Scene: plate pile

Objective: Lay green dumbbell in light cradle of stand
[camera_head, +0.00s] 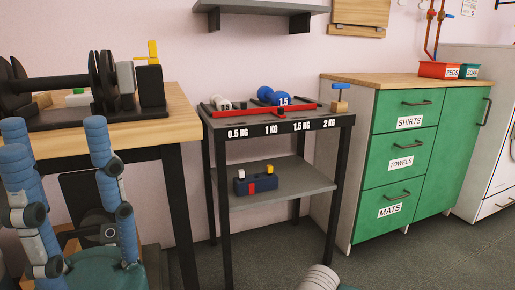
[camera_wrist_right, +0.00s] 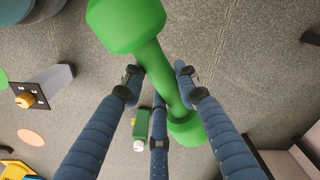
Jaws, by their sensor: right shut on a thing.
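The green dumbbell (camera_wrist_right: 160,70) is in my right gripper (camera_wrist_right: 158,83), whose blue padded fingers lie along both sides of its handle in the right wrist view. One green head is at the top, the other lower right. The stand (camera_head: 338,119) is a grey-topped table with weight labels on its front edge. My left gripper (camera_head: 58,140) is open and empty at the lower left. My right gripper is outside the head view.
A wooden-topped bench (camera_head: 160,128) with a black dumbbell (camera_head: 55,83) stands at the left. A dark blue box (camera_head: 255,184) sits on the stand's lower shelf. A green drawer cabinet (camera_head: 405,150) stands right of the stand. Carpet between them is clear.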

